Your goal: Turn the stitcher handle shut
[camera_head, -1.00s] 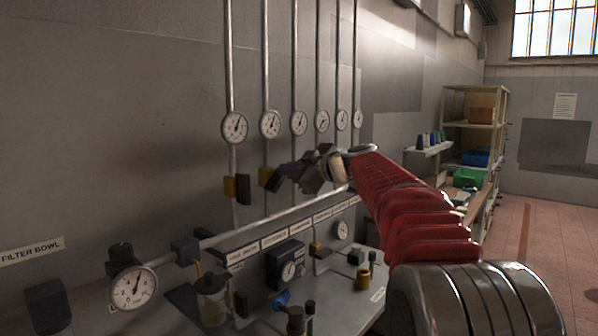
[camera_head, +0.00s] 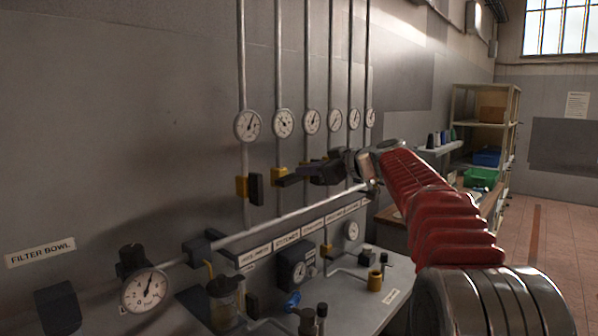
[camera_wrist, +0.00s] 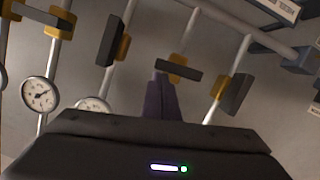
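The stitcher valve (camera_head: 279,176) is the yellow one on the second pipe from the left in the head view. Its dark bar handle (camera_wrist: 180,70) lies crosswise to the pipe in the wrist view. My gripper (camera_head: 302,171) reaches in from the right in the head view, at the handle's right end. In the wrist view my gripper's dark purple fingers (camera_wrist: 161,84) are together, with no gap showing. Their tips are at the handle's left end there; I cannot tell whether they touch it. The STITCHER label (camera_head: 287,242) is on the strip below.
The neighbouring handle (camera_wrist: 235,95) lies along its pipe, close to the right in the wrist view. Another handle (camera_wrist: 109,40) is to the left. Gauges (camera_head: 283,123) line the pipes above. A sloping manifold pipe (camera_head: 290,221) runs below, over a bench (camera_head: 350,300).

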